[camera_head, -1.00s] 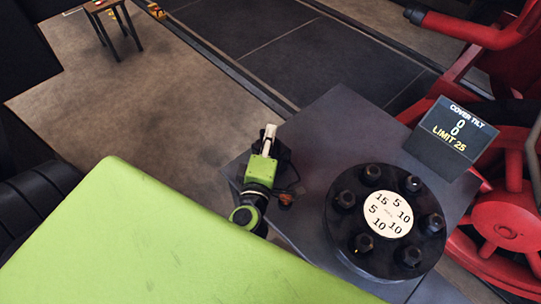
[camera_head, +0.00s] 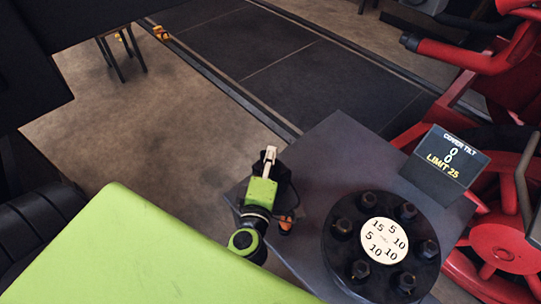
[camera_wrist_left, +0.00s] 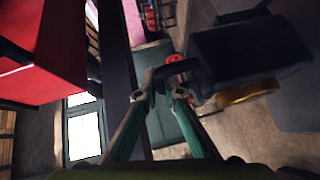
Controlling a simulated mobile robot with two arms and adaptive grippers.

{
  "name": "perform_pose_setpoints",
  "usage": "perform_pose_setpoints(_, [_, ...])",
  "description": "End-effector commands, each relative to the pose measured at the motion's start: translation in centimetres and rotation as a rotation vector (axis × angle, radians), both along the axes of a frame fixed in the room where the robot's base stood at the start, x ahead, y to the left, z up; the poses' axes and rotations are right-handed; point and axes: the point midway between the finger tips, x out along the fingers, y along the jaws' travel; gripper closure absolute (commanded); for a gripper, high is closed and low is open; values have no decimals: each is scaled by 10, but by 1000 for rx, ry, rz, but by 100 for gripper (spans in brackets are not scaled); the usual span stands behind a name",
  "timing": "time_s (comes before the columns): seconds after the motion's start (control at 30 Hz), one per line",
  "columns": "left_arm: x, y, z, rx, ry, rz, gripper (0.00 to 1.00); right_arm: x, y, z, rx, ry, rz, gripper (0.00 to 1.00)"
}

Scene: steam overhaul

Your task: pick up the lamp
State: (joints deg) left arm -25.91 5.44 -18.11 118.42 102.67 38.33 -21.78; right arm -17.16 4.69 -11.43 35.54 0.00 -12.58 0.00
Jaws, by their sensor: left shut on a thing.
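My left gripper (camera_head: 270,160) is beside the left corner of the dark metal table, seen from above with its pale finger pointing away. In the left wrist view its two fingers (camera_wrist_left: 165,88) are shut on the handle of a dark, boxy lamp (camera_wrist_left: 250,55). The lamp has a gold ring (camera_wrist_left: 250,92) along one side. In the head view the dark body of the lamp (camera_head: 286,186) shows only partly, to the right of the gripper, with an orange part below it. I cannot tell its clearance from the table. My right gripper is not in view.
A round black cover (camera_head: 425,243) with several bolts and a numbered disc lies on the dark table (camera_head: 335,140). A "COVER TILT" display (camera_head: 446,160) stands behind it. Red machinery (camera_head: 500,235) is at the right. Open floor (camera_head: 150,130) lies to the left.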

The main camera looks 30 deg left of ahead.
Motion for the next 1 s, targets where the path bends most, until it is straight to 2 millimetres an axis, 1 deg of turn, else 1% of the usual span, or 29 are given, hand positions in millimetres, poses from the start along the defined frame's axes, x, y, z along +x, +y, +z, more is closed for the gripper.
perform_pose_setpoints(0.03, [-5,0,11,1,-1,0,100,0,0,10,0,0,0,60])
perform_pose_setpoints(0.17, [-16,1,24,1,0,-1,100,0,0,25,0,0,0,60])
perform_pose_setpoints(0.47, [-47,4,63,2,1,-1,100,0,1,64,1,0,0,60])
perform_pose_setpoints(0.53, [-60,5,64,2,3,-1,100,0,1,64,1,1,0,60])
perform_pose_setpoints(0.8, [-106,9,83,2,3,-1,100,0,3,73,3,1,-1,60])
perform_pose_setpoints(1.0, [-127,11,92,2,1,-1,100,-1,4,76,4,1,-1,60])
